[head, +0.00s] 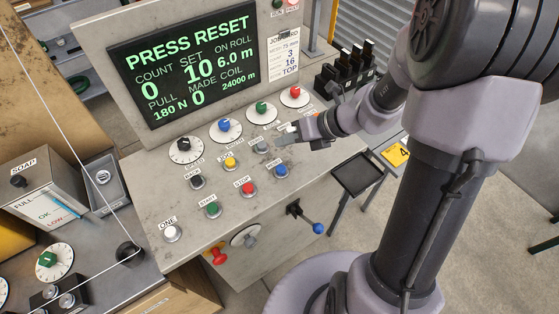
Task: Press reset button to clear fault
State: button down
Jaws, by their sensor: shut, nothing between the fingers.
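The control panel (150,178) is a worn grey sloped desk with rows of buttons and dials. A blue button (280,171) sits at the right end of the front row, with a small label above it that seems to read RESET. My gripper (278,140) is shut and empty over the panel's right part, above and slightly left of the blue button in the picture, near a grey button (261,147). It looks apart from the blue button. The screen (190,65) shows PRESS RESET in large green letters.
Other buttons lie close by: red (248,188), green (212,209), yellow (231,163) and white (172,232). Several dials line the panel's back, including a red-knobbed one (295,96). A blue-knobbed lever (317,228) sticks out of the front. A SOAP box (35,190) stands left.

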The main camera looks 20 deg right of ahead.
aim_at(284, 170)
notch_tip(284, 170, down, 9)
jog(key=b, duration=0.8)
dwell(1.6)
jog(key=shift+f+b, duration=0.3)
jog(key=shift+f+b, duration=0.35)
jog(key=shift+f, duration=0.15)
dwell(0.5)
dwell(0.3)
jog(key=shift+r+p, duration=0.9)
notch_tip(284, 170, up, 5)
jog(key=p, duration=0.5)
jog(key=shift+r, duration=0.15)
